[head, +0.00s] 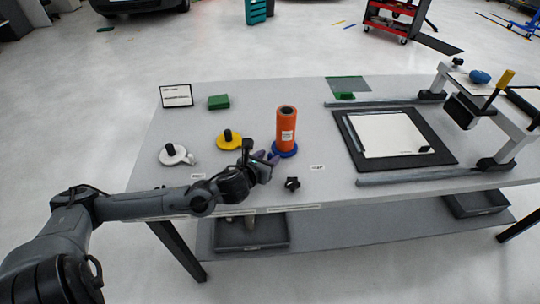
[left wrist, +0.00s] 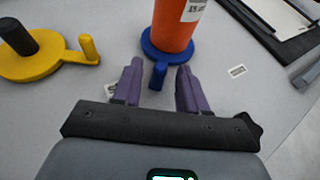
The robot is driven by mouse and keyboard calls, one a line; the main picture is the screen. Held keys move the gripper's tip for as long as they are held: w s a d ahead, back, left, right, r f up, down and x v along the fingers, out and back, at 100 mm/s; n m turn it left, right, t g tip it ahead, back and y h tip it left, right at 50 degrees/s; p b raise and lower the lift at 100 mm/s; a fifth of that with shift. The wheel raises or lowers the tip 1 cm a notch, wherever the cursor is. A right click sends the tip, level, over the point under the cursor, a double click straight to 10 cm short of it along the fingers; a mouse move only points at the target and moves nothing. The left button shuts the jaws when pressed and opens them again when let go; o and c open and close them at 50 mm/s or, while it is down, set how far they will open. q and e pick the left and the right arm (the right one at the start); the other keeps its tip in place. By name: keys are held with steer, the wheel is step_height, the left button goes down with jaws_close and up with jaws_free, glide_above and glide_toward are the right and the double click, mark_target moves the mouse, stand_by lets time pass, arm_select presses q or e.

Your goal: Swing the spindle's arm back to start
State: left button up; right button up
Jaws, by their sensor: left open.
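The spindle holds an upright orange roll (head: 286,128) with a white label on a blue round base (head: 285,151). In the left wrist view the orange roll (left wrist: 174,25) stands on the blue base (left wrist: 160,47), and a short blue arm (left wrist: 158,75) sticks out toward me. My left gripper (head: 265,158) is at the spindle's near left side. In the left wrist view its two purple fingers (left wrist: 160,82) are open, one on each side of the blue arm's end. I cannot tell whether either finger touches it. My right gripper is not in view.
A yellow disc with a black post (head: 229,141) and a white one (head: 174,155) stand to the left. A small black knob (head: 292,184) lies near the front edge. Small labels flank the spindle. A black mat with a white sheet (head: 390,135) and a rail frame fill the right.

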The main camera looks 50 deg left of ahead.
arm_select(q)
steer(key=shift+x, duration=1.1)
jaws_close()
